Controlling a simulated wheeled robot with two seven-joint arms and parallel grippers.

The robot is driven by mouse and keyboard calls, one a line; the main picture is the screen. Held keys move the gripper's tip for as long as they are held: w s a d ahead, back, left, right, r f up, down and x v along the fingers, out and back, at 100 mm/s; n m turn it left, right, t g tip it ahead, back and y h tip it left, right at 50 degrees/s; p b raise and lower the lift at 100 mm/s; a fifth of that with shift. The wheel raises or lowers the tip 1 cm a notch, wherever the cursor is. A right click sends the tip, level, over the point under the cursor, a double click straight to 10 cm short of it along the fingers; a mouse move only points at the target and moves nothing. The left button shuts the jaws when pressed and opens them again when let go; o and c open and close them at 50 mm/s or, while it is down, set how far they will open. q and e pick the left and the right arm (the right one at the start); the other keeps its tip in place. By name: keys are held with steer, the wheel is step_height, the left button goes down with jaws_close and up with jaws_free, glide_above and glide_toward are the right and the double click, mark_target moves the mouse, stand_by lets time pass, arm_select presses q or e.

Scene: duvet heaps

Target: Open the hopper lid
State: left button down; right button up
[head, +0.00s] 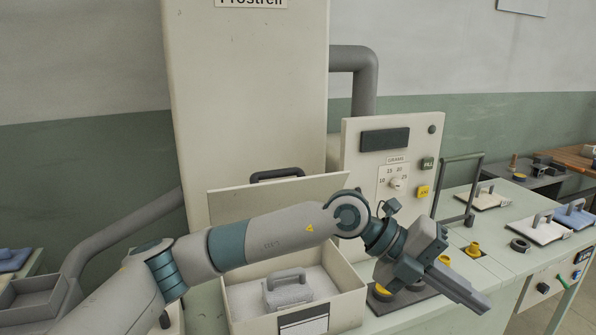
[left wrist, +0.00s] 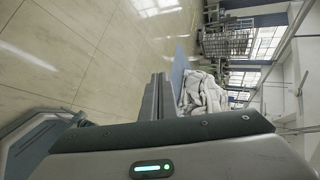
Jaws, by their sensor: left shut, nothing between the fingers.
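The hopper (head: 350,304) is a cream open-topped box at the bottom centre of the head view, with a labelled front. Its lid (head: 240,203), a cream panel with a dark handle (head: 277,175), stands raised at the back edge. White fill and a pale block with a handle (head: 288,290) show inside. My left arm crosses in front of the lid and hides part of it and the hopper's rim. My left gripper (head: 474,296) is shut and empty, to the right of the hopper and apart from the lid. Its closed fingers (left wrist: 157,97) show in the left wrist view. My right gripper is out of view.
A control panel (head: 371,169) with a dial and buttons stands behind my left wrist. A grey hoop frame (head: 437,195), yellow knobs (head: 473,248) and plates with handles (head: 541,229) are on the bench to the right. A white cloth heap (left wrist: 203,93) shows in the left wrist view.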

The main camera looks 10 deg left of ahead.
arm_select(q)
steer(key=w+a+f+t+y, duration=0.1)
steer(key=w+a+t+y, duration=0.1)
steer(key=w+a+y, duration=0.3)
steer(key=n+t+y, duration=0.6)
steer(key=n+y, duration=0.2)
steer(key=y, duration=0.4)
glide_toward(284, 170)
steer(key=s+r, duration=0.1)
steer(key=s, duration=0.3)
steer(key=shift+w+d+r, duration=0.1)
steer(key=shift+d+r, duration=0.1)
steer(key=shift+d, duration=0.3)
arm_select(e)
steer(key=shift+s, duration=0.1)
